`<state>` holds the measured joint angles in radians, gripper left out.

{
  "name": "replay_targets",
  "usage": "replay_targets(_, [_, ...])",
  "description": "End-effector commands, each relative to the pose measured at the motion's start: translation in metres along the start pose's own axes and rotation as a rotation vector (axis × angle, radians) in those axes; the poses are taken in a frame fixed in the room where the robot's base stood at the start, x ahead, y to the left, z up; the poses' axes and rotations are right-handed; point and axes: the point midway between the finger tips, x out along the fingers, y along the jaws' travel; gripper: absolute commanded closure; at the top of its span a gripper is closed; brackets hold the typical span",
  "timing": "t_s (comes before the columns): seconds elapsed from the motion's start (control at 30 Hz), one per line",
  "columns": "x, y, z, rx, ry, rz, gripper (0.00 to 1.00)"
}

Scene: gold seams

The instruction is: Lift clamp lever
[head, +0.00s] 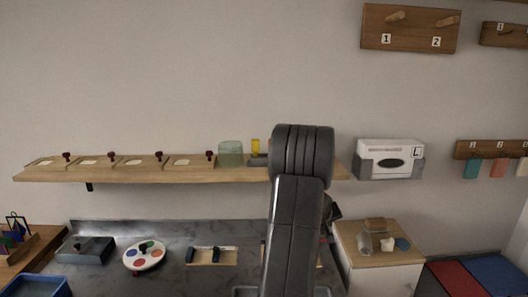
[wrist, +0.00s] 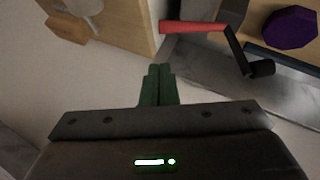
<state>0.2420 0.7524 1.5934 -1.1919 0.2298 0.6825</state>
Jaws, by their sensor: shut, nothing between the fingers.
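A red lever (wrist: 194,27) shows at the top of the wrist view, joined to a black bent bar (wrist: 236,52) with a dark rounded end. It lies over the edge of a grey marble-like counter (wrist: 205,68). My gripper (wrist: 160,68) is shut and empty, its green fingers side by side. The fingertips point toward the lever from below in the picture and are apart from it. In the head view my arm covers this part of the counter, and only a tiny bit of red shows beside it.
A purple many-sided block (wrist: 290,27) lies right of the lever. A wooden-topped cabinet (head: 375,242) with small items stands right of my arm. A wooden shelf (head: 130,174) runs above the counter, which also holds a white disc with coloured spots (head: 144,256) and a grey box (head: 85,249).

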Motion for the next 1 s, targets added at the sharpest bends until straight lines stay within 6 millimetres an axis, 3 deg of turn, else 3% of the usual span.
replay_targets(0.1, [0.017, -0.003, 0.013, 0.001, -0.001, 0.000, 1.00])
replay_targets(0.4, [0.029, -0.004, 0.020, 0.000, 0.001, 0.000, 1.00])
replay_targets(0.77, [0.028, -0.003, 0.019, 0.000, 0.001, 0.000, 1.00])
replay_targets(1.0, [0.007, 0.001, 0.006, 0.000, 0.003, 0.000, 1.00])
